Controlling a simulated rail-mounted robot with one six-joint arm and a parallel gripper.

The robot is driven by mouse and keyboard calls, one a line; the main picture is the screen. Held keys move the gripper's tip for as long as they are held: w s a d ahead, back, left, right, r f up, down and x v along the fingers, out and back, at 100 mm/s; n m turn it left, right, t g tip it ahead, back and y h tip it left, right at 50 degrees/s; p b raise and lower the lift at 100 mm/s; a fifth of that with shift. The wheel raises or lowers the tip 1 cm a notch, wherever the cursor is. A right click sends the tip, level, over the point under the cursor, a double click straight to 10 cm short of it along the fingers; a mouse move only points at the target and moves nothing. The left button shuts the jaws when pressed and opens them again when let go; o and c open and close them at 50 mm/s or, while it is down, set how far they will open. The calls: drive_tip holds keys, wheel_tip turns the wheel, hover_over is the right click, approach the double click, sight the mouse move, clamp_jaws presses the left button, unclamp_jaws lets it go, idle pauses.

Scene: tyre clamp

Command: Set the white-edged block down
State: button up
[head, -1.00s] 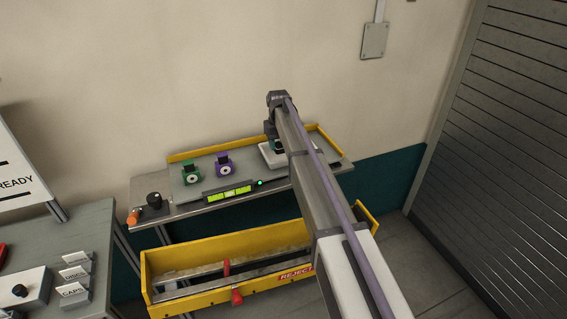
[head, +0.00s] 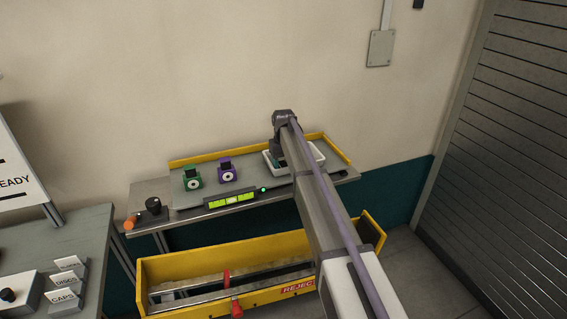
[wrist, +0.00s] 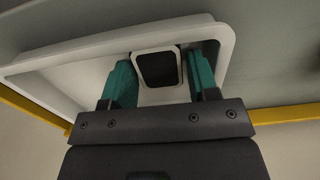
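The white-edged block (wrist: 158,69), with a dark face inside a pale rim, sits between the teal fingers of my gripper (wrist: 161,78) in the wrist view. Block and fingers are within the outline of a shallow white tray (wrist: 62,58). I cannot tell whether the block touches the tray's floor. In the head view my gripper (head: 280,158) points down at the white tray (head: 318,152) at the right of the bench, and my arm hides part of the tray.
A green block (head: 192,181) and a purple block (head: 227,173) stand left on the grey bench (head: 210,202), behind a lit green display (head: 232,198). A yellow back rail (head: 215,156) edges it. A yellow reject bin (head: 190,263) is below; a side table (head: 55,237) is left.

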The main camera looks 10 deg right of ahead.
sight(283, 163)
wheel_tip(283, 163, up, 13)
drive_tip(key=p, duration=1.3)
drive_tip(key=s+d+m, duration=0.1)
drive_tip(key=s+m, duration=0.1)
drive_tip(key=s, duration=3.9)
drive_tip(key=shift+s+f+b, duration=0.3)
drive_tip(key=shift+f+b, duration=0.05)
wheel_tip(283, 163, down, 3)
drive_tip(key=b, duration=0.3)
drive_tip(key=shift+f, duration=0.2)
